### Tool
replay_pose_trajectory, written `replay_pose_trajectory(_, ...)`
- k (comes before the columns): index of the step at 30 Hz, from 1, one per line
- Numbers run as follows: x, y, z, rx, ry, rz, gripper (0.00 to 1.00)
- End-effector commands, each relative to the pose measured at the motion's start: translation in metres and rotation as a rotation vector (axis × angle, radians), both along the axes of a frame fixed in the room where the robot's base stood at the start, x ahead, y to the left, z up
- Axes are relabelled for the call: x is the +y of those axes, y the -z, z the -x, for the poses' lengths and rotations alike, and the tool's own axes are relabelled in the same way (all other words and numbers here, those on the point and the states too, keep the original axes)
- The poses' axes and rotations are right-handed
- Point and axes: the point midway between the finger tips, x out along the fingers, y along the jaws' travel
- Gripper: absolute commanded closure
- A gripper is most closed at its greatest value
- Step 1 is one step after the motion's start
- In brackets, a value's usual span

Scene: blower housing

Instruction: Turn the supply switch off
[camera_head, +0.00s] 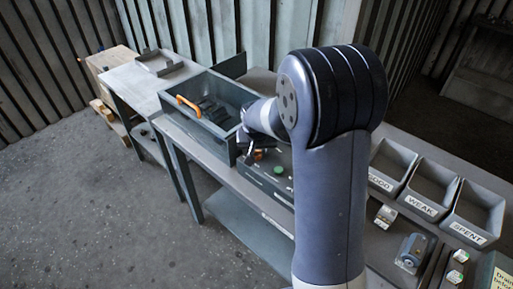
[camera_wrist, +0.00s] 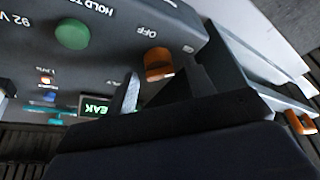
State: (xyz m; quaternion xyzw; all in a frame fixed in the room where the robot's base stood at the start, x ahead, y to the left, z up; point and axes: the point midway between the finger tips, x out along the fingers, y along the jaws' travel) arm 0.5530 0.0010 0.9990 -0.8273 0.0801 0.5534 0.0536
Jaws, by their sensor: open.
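An orange switch knob (camera_wrist: 158,63) sits on the dark control panel (camera_wrist: 110,50), near an "OFF" label, in the wrist view. I take it for the supply switch; its exact setting is hard to tell. It shows small below my gripper in the head view (camera_head: 258,155). My gripper (camera_wrist: 170,72) is open, its dark fingers on either side of and close to the knob. Whether either finger touches it cannot be told. In the head view my gripper (camera_head: 254,143) hangs over the panel, partly hidden by my arm.
The panel has a green button (camera_wrist: 72,34) and a lit display (camera_wrist: 97,107) ending in "EAK". An open grey housing (camera_head: 172,125) with an orange handle (camera_head: 189,105) stands left of the panel. Bins marked "WEAK" (camera_head: 421,207) and "SPENT" (camera_head: 467,233) stand at right.

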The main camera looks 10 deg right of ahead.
Motion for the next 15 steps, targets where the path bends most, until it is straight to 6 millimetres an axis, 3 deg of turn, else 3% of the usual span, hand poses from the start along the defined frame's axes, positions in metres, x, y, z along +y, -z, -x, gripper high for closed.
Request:
replay_pose_trajectory(9, -0.0003, 0.0021, -0.0011, -0.001, 0.0, 0.0, 0.49)
replay_pose_trajectory(15, -0.0002, 0.002, -0.001, -0.001, 0.0, 0.0, 0.64)
